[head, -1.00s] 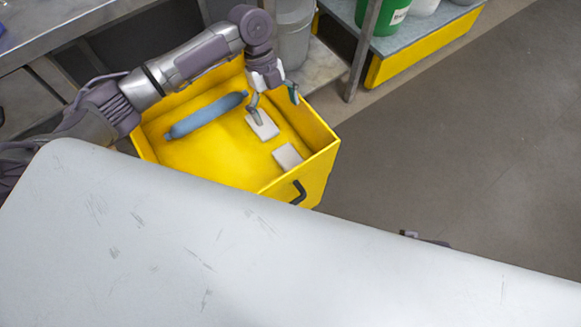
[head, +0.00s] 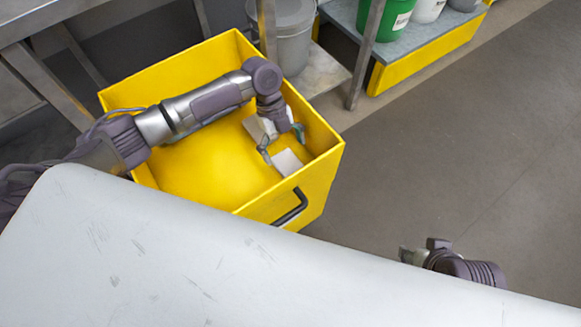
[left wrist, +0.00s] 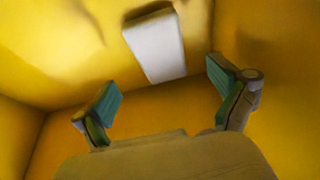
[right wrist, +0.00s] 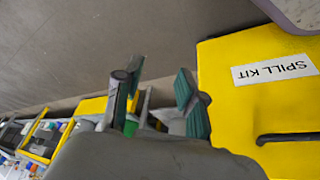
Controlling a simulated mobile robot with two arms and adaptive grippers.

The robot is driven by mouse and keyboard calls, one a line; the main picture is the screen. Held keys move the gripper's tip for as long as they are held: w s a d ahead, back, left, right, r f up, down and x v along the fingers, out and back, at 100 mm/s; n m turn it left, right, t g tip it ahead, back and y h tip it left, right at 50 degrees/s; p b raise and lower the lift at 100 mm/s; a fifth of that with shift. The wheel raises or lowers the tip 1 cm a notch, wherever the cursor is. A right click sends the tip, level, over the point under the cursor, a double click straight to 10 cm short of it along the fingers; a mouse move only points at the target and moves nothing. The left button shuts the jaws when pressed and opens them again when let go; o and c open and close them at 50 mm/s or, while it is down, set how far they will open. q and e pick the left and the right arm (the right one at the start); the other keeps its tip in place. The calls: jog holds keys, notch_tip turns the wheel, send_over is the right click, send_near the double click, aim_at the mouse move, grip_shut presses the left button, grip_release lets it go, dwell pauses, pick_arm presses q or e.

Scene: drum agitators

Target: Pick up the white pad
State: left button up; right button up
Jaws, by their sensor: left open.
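The yellow bin (head: 222,210) stands open on the floor. One white pad (head: 288,161) lies on its floor near the handle side. Another white pad (head: 255,127) lies further back, partly hidden by my left gripper. My left gripper (head: 283,145) is inside the bin, open and empty, with its fingers spread above the nearer pad. In the left wrist view one white pad (left wrist: 157,48) lies beyond the open fingertips (left wrist: 168,98), not between them. My right gripper (head: 422,250) is outside the bin, low at the right. Its fingers (right wrist: 155,92) are apart and empty.
A white surface (head: 120,245) fills the front. The bin's walls surround my left gripper, with a black handle (head: 293,208) outside. A grey bucket (head: 285,35) and a shelf with a green bucket (head: 385,15) stand behind. The floor (head: 450,130) at right is clear.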

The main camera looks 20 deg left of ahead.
aim_at(290, 166)
pick_arm(q)
jog(key=b+x, duration=0.1)
jog(key=x, duration=0.4)
jog(key=shift+b, duration=0.3)
jog(key=shift+d, duration=0.1)
pick_arm(e)
jog(key=w+a+r+t+y, duration=0.1)
jog(key=w+a+r+t, duration=0.1)
jog(key=w, duration=0.5)
jog(key=shift+w+a+r+t, duration=0.2)
jog(key=shift+r+t, duration=0.3)
jog(key=shift+t, duration=0.6)
pick_arm(q)
jog(key=shift+c, duration=0.3)
jog(key=c, duration=0.9)
